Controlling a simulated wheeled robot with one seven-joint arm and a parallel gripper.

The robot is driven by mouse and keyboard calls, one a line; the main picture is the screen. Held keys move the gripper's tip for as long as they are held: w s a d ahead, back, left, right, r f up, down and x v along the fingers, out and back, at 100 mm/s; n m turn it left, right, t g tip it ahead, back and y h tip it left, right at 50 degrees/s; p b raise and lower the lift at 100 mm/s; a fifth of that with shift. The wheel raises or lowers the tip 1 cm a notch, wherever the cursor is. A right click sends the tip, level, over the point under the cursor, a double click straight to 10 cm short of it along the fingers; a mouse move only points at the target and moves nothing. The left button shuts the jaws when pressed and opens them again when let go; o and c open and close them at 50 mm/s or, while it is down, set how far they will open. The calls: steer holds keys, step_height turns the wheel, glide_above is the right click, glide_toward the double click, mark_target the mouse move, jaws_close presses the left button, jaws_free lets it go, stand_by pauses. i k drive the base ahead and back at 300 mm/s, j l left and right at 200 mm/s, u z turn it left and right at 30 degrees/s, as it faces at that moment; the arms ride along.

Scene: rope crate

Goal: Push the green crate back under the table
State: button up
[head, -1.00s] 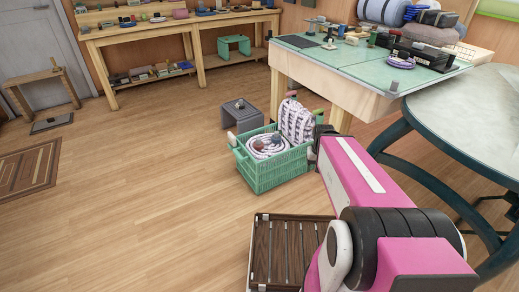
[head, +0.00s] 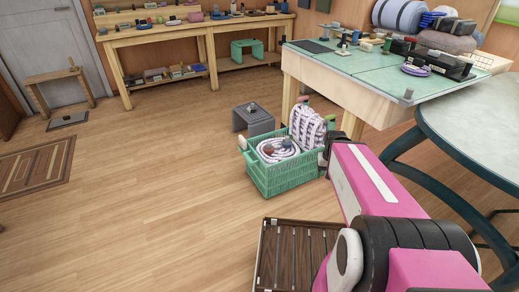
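The green crate (head: 286,181) stands upright on the floor at the front left of the green-topped table (head: 368,82), mostly out in the open. It holds a coiled pale rope, a striped pale bundle and smaller items. My pink arm reaches forward from the lower right. My gripper (head: 326,152) is a dark shape at the crate's right end, low beside the rim. I cannot tell whether it touches the crate. Its fingers are largely hidden, so its opening does not show.
A grey stool (head: 254,118) stands just behind the crate, near a table leg. A round table (head: 475,115) with teal legs is close on the right. A dark slatted rack (head: 288,255) lies in front. Open wooden floor is at left.

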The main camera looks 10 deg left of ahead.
mark_target(281, 171)
steer(key=i+j, duration=0.35)
steer(key=j, duration=0.15)
steer(key=i+j, duration=0.35)
steer(key=j, duration=0.2)
